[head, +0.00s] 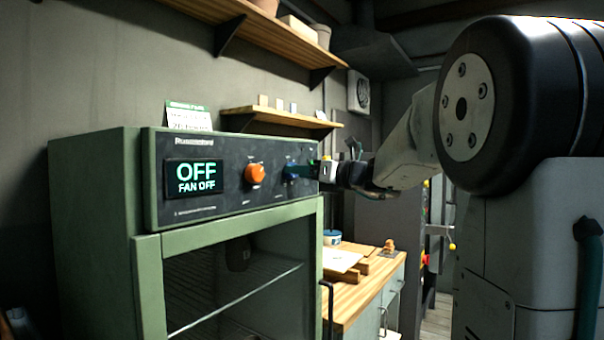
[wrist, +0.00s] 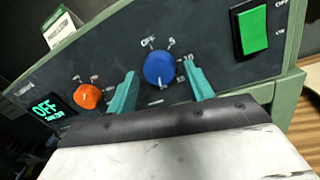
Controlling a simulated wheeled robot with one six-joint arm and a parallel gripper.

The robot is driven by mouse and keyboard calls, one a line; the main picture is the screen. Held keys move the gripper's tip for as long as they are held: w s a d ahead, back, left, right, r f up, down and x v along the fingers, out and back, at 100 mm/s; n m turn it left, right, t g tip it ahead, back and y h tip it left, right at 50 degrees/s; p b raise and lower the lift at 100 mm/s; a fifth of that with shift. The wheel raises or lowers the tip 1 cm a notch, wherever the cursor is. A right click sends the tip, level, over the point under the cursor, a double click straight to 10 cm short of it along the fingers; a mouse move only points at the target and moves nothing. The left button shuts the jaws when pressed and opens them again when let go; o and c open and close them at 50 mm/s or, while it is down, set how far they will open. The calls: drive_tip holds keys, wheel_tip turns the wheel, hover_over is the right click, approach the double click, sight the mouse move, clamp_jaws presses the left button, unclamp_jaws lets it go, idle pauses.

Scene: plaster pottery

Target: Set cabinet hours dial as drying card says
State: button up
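The green drying cabinet (head: 95,200) has a dark control panel with an orange dial (head: 254,174) and a blue dial (head: 289,172). Its display (head: 196,178) reads OFF and FAN OFF. In the wrist view the blue dial (wrist: 158,68) has OFF and small marks around it; the orange dial (wrist: 88,96) is to its left. I cannot read which is the hours dial. My gripper (wrist: 160,88) is open, its teal fingers either side of the blue dial's lower part; contact is unclear. The card (head: 188,117) stands on the cabinet top; its small text is unreadable.
A lit green switch (wrist: 252,30) sits right of the blue dial. Wooden shelves (head: 283,116) hang on the wall above the cabinet. A wooden bench (head: 350,312) with boards and a small tub stands to the right. The cabinet's glass front shows wire racks.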

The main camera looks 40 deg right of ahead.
drive_tip(key=v, duration=0.7)
drive_tip(key=shift+s+d, duration=0.2)
drive_tip(key=shift+s, duration=0.15)
idle(0.5)
